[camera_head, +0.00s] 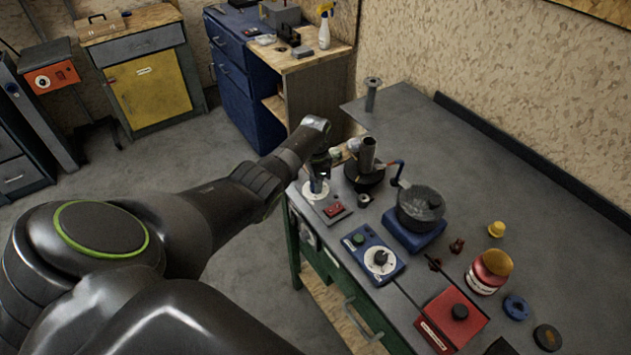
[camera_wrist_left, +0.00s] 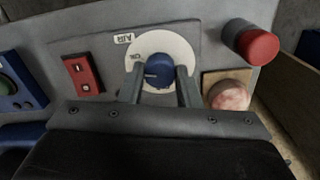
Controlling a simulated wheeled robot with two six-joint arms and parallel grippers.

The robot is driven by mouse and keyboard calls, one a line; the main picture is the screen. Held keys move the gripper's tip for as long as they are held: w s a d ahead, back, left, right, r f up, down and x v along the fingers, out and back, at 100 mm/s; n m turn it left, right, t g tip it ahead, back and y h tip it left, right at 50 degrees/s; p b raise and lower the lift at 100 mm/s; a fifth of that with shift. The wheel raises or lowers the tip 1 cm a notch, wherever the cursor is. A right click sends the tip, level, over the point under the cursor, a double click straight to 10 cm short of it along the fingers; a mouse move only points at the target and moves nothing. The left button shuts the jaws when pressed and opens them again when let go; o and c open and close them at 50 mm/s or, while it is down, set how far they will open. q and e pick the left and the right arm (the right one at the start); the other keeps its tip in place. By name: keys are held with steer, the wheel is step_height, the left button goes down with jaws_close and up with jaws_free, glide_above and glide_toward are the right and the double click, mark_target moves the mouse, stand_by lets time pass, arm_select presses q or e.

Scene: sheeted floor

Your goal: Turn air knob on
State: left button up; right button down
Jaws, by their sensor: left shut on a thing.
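The air knob (camera_wrist_left: 156,74) is a dark blue round knob on a white dial plate (camera_wrist_left: 176,48) marked AIR in the left wrist view. A small mark sits on the plate to the left of the knob. My left gripper (camera_wrist_left: 160,80) has one finger on each side of the knob and is shut on it. In the head view my left arm reaches across to the near left corner of the bench. There the white dial plate (camera_head: 316,191) shows under my left gripper (camera_head: 320,168), and the knob is largely hidden. My right gripper is not in view.
A red switch (camera_wrist_left: 83,74) is left of the dial; a red button (camera_wrist_left: 257,46) and a pinkish round piece (camera_wrist_left: 230,95) are to its right. On the bench are a blue control box (camera_head: 371,253), a pot (camera_head: 420,206), a red box (camera_head: 451,318) and a jar (camera_head: 489,271).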

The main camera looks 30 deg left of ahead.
arm_select(q)
steer(key=shift+m, duration=1.9)
steer(key=o, duration=1)
steer(key=shift+w+r, duration=0.1)
steer(key=shift+r, duration=0.5)
step_height(320, 180, up, 16)
steer(key=shift+r+b, duration=0.15)
steer(key=shift+b, duration=0.75)
